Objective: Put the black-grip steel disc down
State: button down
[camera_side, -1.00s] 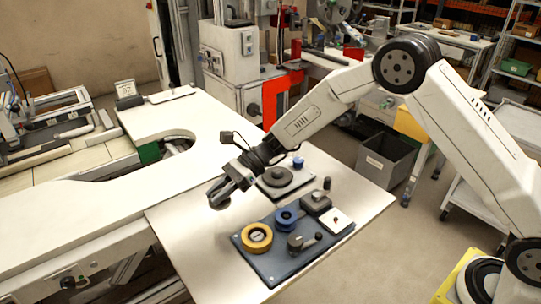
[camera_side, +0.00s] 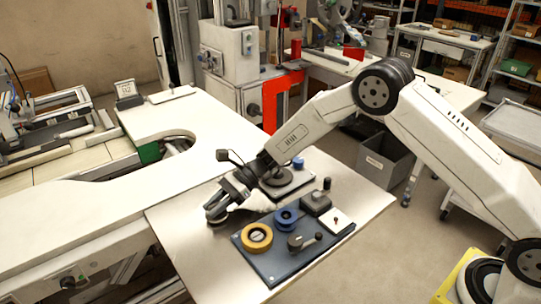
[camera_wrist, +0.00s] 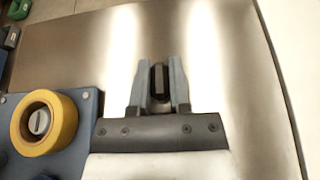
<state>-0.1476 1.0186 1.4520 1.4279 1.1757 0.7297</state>
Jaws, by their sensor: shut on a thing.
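My gripper (camera_side: 222,204) is shut on the black-grip steel disc (camera_side: 216,214), low over the left part of the steel tabletop (camera_side: 186,232). The disc shows as a dark-rimmed round shape under the fingers. I cannot tell whether it touches the table. In the wrist view, my gripper (camera_wrist: 160,78) has its two grey fingers on either side of the disc's black grip (camera_wrist: 159,83). The disc's steel body is hard to make out there against the shiny table.
A blue-grey board (camera_side: 279,268) to the right holds a yellow tape reel (camera_side: 257,238), a blue reel (camera_side: 286,219) and a dark lever part (camera_side: 297,242). The table's near left is bare.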

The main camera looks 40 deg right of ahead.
jog(key=shift+f, duration=0.1)
jog(key=c, duration=0.6)
grip_release()
jog(key=shift+o, duration=0.2)
jog(key=shift+d, duration=0.1)
jog(key=v, duration=1.2)
